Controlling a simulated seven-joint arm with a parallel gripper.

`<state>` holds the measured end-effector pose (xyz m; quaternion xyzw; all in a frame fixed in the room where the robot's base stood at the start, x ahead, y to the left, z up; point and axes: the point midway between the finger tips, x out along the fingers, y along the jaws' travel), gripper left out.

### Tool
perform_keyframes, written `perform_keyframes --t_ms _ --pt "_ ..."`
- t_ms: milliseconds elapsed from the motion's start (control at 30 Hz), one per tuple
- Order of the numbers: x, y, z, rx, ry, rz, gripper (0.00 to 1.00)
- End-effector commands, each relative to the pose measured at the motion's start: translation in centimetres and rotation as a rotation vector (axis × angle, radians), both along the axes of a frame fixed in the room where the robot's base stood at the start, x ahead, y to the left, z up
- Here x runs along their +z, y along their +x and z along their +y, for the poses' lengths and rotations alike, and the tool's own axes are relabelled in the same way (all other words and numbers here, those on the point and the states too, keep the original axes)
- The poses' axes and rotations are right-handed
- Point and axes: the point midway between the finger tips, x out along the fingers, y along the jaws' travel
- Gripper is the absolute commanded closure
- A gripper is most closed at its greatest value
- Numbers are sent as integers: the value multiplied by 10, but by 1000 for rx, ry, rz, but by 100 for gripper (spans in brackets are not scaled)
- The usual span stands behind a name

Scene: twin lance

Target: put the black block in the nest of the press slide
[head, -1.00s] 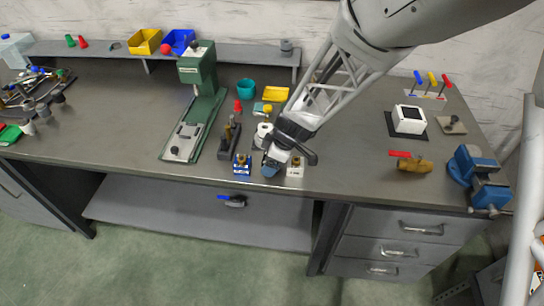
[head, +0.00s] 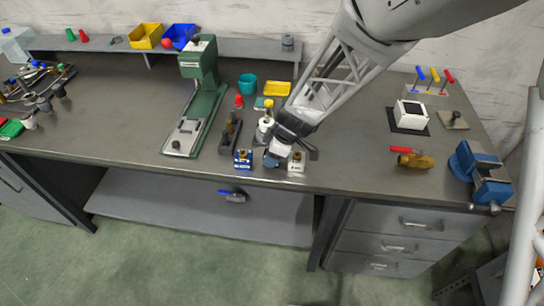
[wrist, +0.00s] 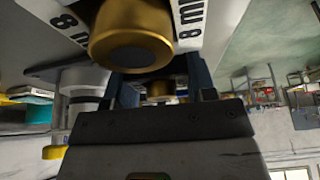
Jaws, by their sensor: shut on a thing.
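My gripper (head: 274,157) is low over the front of the bench, beside the white block marked 8 mm (head: 297,165). That block's brass peg (wrist: 132,38) looms close in the wrist view. My fingers are shut on a dark piece (wrist: 130,75), seemingly the black block. It is mostly hidden by the fingers and peg, and the gripper hides it in the head view. The green press (head: 203,85) stands left of my gripper. Its slide (head: 184,134) is a pale plate with a dark knob at the front. The nest is too small to make out.
A blue block with a brass top (head: 243,158) stands just left of my gripper. A dark holder (head: 229,138) lies between it and the press. A white cylinder (head: 265,126) is close behind my gripper. The bench to the right is clear up to the brown tool (head: 415,160).

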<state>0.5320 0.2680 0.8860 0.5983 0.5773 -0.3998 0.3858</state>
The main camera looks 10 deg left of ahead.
Motion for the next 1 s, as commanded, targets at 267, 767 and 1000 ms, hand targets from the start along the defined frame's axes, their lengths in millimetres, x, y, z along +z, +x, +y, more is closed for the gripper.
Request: perform_keyframes --t_ms 267,767,1000 --pt "4 0 0 1 1 -1 84" --pt "66 1 0 1 2 -4 84" --pt "93 0 0 1 1 -3 84"
